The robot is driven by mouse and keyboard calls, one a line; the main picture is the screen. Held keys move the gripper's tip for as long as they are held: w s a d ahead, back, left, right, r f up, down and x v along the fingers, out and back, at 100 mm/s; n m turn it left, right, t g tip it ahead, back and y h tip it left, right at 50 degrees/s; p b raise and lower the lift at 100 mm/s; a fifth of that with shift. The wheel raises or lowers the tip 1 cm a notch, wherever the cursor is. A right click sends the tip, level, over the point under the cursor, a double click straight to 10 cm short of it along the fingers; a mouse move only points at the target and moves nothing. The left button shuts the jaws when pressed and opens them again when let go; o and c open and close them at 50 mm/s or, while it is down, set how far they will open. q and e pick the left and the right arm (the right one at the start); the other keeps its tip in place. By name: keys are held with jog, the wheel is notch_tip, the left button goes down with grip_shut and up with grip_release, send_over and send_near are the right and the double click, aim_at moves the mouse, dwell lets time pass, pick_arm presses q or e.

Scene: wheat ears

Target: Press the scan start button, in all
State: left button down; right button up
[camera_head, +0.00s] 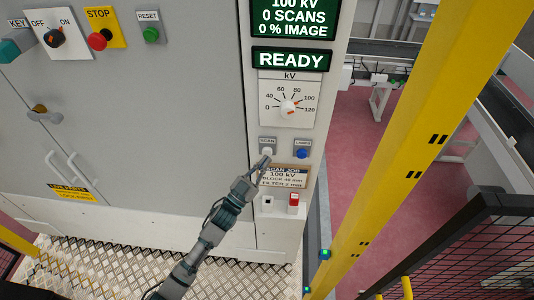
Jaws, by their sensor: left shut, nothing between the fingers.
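The scan button (267,152) is a small pale button under a "SCAN" label on the white panel column. My left gripper (265,160) is shut and empty, with its fingertips right at the lower edge of this button in the picture. I cannot tell whether they touch it. The display (291,60) above reads "READY", and the upper display (293,17) reads "100 kV, 0 SCANS, 0 % IMAGE". My right gripper is not in view.
A blue "LAMPS" button (301,153) sits just right of the scan button. A kV dial (288,107) is above, and a job card (285,180) is below, partly behind my gripper. A red stop button (97,41) is at upper left. A yellow post (420,130) stands at right.

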pick_arm(q)
jog(key=shift+w+r, duration=0.1)
jog(key=shift+w, duration=0.15)
jog(key=shift+w, duration=0.55)
dwell(0.7)
jog(key=shift+s, duration=0.15)
jog(key=shift+s+p, duration=0.35)
jog(key=shift+s, duration=0.5)
jog(key=s+p, duration=0.2)
jog(key=s, duration=0.3)
dwell(0.3)
dwell(0.6)
